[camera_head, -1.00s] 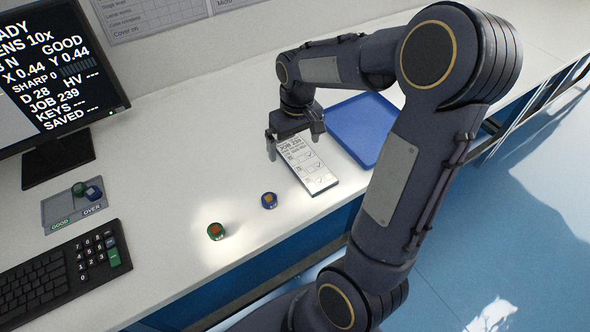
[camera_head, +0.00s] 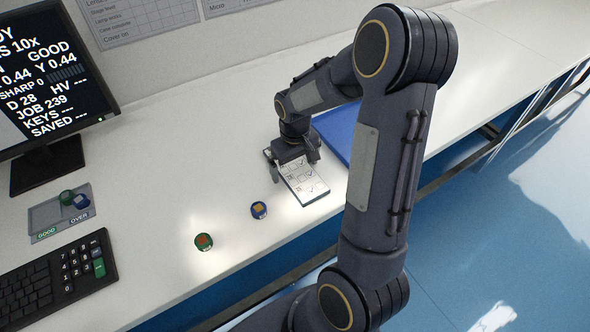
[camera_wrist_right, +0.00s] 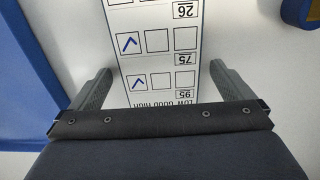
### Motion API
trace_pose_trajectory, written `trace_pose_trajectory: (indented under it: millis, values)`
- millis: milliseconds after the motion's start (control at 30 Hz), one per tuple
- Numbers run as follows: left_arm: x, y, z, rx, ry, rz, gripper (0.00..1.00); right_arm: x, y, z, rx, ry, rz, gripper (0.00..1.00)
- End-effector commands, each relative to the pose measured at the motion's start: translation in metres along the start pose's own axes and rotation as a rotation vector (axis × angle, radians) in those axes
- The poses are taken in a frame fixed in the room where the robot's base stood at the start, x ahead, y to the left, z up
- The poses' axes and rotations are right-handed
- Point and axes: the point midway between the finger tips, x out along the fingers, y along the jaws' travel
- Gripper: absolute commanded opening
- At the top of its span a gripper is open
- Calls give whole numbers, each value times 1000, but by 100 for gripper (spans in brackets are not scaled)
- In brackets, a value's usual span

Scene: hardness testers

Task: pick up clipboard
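The clipboard (camera_head: 303,181) lies flat on the white bench, a narrow white sheet with rows of tick boxes. It also shows in the right wrist view (camera_wrist_right: 158,50), running between the fingers. My right gripper (camera_head: 294,170) is low over the clipboard's far end, hiding that end in the head view. In the right wrist view my right gripper (camera_wrist_right: 158,85) is open, one finger on each side of the clipboard, with a gap on both sides. My left gripper is not in view.
A blue tray (camera_head: 337,126) lies right of the clipboard. A monitor (camera_head: 45,90), a GOOD/OVER pad (camera_head: 45,218) and a keyboard (camera_head: 50,280) are further left. The bench's front edge is close.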

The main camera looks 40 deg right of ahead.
Motion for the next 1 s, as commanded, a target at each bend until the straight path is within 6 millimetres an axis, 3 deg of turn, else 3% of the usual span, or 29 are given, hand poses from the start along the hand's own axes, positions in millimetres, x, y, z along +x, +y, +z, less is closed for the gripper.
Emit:
trace_pose_trajectory:
  millis: [67,400,767,1000]
  values:
    - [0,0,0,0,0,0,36,0,0,0,0,0,0,91]
    - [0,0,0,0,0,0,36,0,0,0,0,0,0,47]
    - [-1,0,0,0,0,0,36,-7,0,-1,-1,3,0,47]
    - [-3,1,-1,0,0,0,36,-40,-5,1,-3,7,-1,47]
